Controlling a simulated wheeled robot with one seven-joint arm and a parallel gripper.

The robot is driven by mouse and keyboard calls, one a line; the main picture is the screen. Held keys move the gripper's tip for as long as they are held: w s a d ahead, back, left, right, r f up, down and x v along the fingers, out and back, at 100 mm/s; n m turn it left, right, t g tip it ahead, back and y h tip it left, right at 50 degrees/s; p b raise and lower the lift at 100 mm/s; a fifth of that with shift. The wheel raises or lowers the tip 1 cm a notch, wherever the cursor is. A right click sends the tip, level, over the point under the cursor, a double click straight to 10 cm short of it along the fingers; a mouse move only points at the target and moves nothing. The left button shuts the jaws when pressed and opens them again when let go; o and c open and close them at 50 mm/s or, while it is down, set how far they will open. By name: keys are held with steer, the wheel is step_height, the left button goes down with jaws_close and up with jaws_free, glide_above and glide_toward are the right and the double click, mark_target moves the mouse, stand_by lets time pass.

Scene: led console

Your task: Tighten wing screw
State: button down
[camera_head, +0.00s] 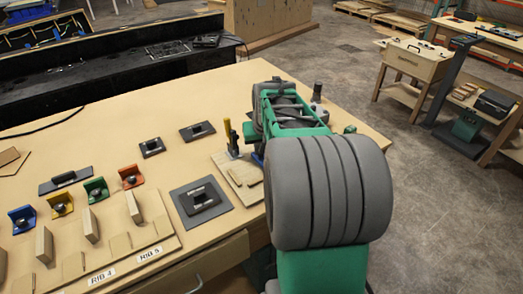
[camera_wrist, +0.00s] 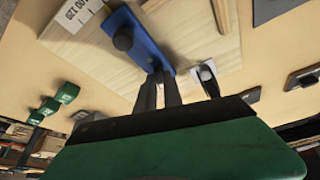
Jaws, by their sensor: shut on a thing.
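In the wrist view my gripper (camera_wrist: 165,88) has its two dark fingers close together at the lower end of a blue bracket (camera_wrist: 150,42). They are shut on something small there. The fingers hide it, so I cannot clearly see the wing screw. A round black knob (camera_wrist: 123,40) sits on the upper part of the bracket. The bracket lies on a light wooden board (camera_wrist: 195,30). In the head view my green and grey arm covers the gripper. The wooden board (camera_head: 232,176) shows left of the arm.
A toggle clamp (camera_head: 231,139) with a yellow part stands on the board beside my arm. Dark plates with handles (camera_head: 201,198) lie to the left. Several coloured brackets (camera_head: 96,190) stand further left. The middle of the tabletop (camera_head: 125,125) is mostly clear.

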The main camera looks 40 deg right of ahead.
steer(key=m, duration=0.2)
steer(key=m+h, duration=0.1)
steer(key=m+g+b, duration=0.1)
steer(key=m, duration=0.1)
steer(key=shift+w+a+m+h, duration=0.25)
steer(key=shift+m+h, duration=0.05)
steer(key=shift+h, duration=0.1)
steer(key=m, duration=0.2)
steer(key=m+g+p, duration=0.1)
steer(key=m, duration=0.1)
steer(key=m+g+h, duration=0.1)
steer(key=m, duration=0.1)
steer(key=shift+w+a+r, duration=0.1)
steer(key=shift+w+r, duration=0.1)
steer(key=shift+w, duration=0.1)
steer(key=m+p, duration=0.1)
steer(key=m, duration=0.1)
steer(key=m+g+p, duration=0.1)
steer(key=m, duration=0.1)
steer(key=m+g+p, duration=0.1)
steer(key=shift+w+r+m, duration=0.15)
steer(key=shift+w+m, duration=0.15)
steer(key=shift+m, duration=0.1)
steer(key=shift+w+d+m+g+y+p, duration=0.1)
steer(key=shift+m+g+y+p, duration=0.3)
steer(key=shift+m+p, duration=0.5)
steer(key=shift+w+d+m+g+y+p, duration=0.1)
steer(key=shift+m+g+y+p, duration=0.1)
steer(key=shift+m+g+p, duration=0.65)
steer(key=shift+m+t, duration=0.35)
